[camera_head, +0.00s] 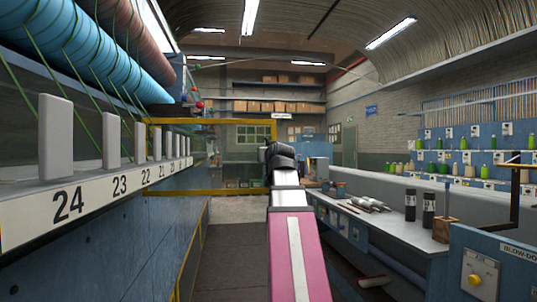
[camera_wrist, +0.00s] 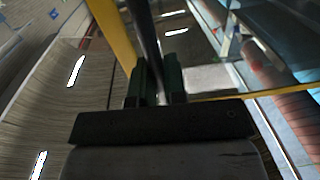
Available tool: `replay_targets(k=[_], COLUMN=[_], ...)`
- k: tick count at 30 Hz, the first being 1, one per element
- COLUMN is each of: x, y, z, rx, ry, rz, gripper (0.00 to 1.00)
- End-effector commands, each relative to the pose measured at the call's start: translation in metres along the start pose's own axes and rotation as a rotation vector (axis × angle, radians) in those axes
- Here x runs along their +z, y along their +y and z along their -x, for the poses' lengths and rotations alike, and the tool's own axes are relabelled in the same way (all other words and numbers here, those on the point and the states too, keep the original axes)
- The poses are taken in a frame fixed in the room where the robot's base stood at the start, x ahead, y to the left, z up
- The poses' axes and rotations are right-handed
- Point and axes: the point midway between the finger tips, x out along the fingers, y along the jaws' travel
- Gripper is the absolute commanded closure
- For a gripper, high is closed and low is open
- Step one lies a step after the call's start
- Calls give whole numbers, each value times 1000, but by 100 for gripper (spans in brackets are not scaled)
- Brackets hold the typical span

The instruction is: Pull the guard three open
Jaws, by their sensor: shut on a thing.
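A yellow-framed guard (camera_head: 232,121) stands across the aisle beyond the numbered rail in the head view. Its number is not readable, so I cannot tell from a label that it is guard three. A yellow bar (camera_wrist: 113,38) of it runs beside my fingers in the wrist view. My gripper (camera_wrist: 159,82) is shut on a dark, thin handle bar (camera_wrist: 149,35) that passes between its fingers, close to the yellow bar. In the head view my arm reaches forward to the guard's right side, and its dark end hides the fingers and the handle.
A white rail (camera_head: 92,205) numbered 24, 23, 22 and on runs along the left, under blue and brown rolls (camera_head: 105,40). A workbench (camera_head: 390,225) with tools and dark cylinders lines the right. A blow-down control box (camera_head: 481,275) stands front right. The dark aisle floor (camera_head: 235,255) looks clear.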

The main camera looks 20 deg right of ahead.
Motion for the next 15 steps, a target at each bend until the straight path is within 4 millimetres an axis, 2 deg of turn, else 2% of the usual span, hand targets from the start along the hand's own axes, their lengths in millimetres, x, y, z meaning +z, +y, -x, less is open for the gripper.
replay_targets(k=[1, 2, 3, 4, 11, 15], x=[0, 0, 0, 0, 0, 1], y=[0, 0, 0, 0, 0, 0], z=[0, 0, 0, 0, 0, 7], rx=[1, 1, 1, 1, 1, 1], ry=[0, 0, 0, 0, 0, 0], rz=[2, 2, 2, 2, 1, 1], gripper=[100, 81, 68, 63, 63, 63])
